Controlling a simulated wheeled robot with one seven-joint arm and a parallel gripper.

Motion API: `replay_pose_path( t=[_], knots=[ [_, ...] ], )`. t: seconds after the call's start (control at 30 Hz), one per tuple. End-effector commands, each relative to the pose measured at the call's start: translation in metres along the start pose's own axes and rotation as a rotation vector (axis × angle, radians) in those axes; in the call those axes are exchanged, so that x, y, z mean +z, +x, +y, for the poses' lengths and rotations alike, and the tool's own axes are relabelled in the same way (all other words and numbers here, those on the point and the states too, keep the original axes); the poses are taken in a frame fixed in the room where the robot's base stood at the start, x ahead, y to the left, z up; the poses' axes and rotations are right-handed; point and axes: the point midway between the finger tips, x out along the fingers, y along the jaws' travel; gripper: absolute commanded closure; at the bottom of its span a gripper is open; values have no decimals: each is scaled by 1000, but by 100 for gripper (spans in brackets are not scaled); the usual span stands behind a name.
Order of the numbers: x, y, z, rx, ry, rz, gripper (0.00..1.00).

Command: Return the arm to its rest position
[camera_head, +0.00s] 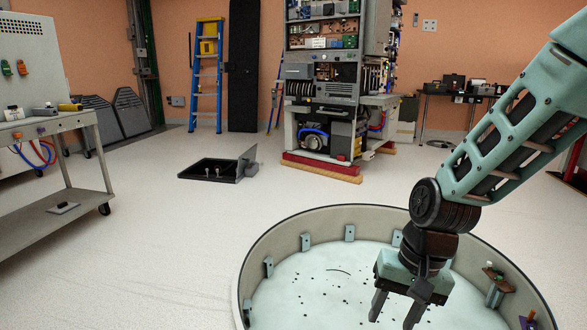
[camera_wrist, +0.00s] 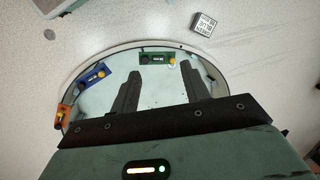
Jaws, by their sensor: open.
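My arm reaches in from the right in the head view, bent down at the elbow. My gripper (camera_head: 393,312) points down over a round, pale, low-walled basin (camera_head: 350,229). Its two dark fingers are apart with nothing between them. In the wrist view my gripper (camera_wrist: 166,88) also shows open and empty above the basin floor. A green block (camera_wrist: 157,58), a blue block (camera_wrist: 92,76) and an orange block (camera_wrist: 63,113) sit along the basin's rim in the wrist view.
A grey cart (camera_head: 62,130) stands at the left. A machine rack (camera_head: 325,90) stands at the back centre. A dark open floor hatch (camera_head: 210,169) lies before it. A blue ladder (camera_head: 207,75) leans at the back wall. A small labelled box (camera_wrist: 202,25) lies outside the basin. Floor left of the basin is clear.

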Motion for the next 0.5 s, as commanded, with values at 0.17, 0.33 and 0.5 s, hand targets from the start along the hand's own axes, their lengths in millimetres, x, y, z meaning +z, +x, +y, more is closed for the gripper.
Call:
replay_pose_path(
  t=[0.17, 0.33, 0.5],
  knots=[
    [86, -26, -22, 61, -414, -6, 54],
    [138, -39, -18, 122, -693, -4, 54],
    [176, -51, -7, 185, -919, 4, 54]
  ],
)
